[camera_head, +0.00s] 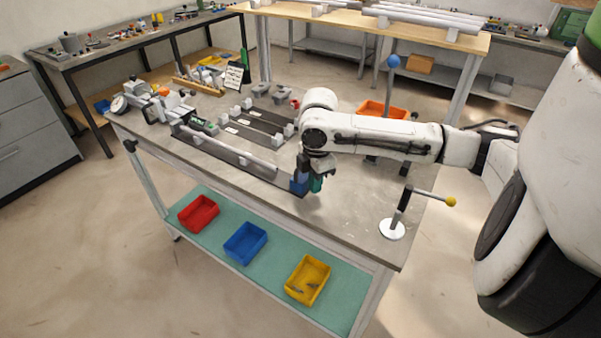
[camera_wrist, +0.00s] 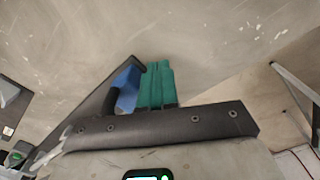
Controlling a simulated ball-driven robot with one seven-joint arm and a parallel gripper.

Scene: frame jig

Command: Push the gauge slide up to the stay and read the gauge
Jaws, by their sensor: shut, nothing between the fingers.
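The stay, a pale grey rod (camera_head: 236,151), lies along a dark rail (camera_head: 283,182) on the bench. A blue block (camera_head: 298,186), which looks like the gauge slide, sits at the rail's near right end, apart from the rod. A small box with a green display (camera_head: 205,126), likely the gauge, is at the rail's far left end; its reading is too small to tell. My gripper (camera_head: 315,184) is shut and empty, with teal fingers pointing down just right of the blue block. In the wrist view the teal fingers (camera_wrist: 157,86) are beside the blue block (camera_wrist: 128,88); contact is unclear.
A white-based post with a yellow-knobbed lever (camera_head: 392,229) stands at the bench's right. Dark bars with grey blocks (camera_head: 255,125) lie behind the rod. An orange bin (camera_head: 382,110) stands behind my arm. Red, blue and yellow bins (camera_head: 307,280) sit on the lower shelf.

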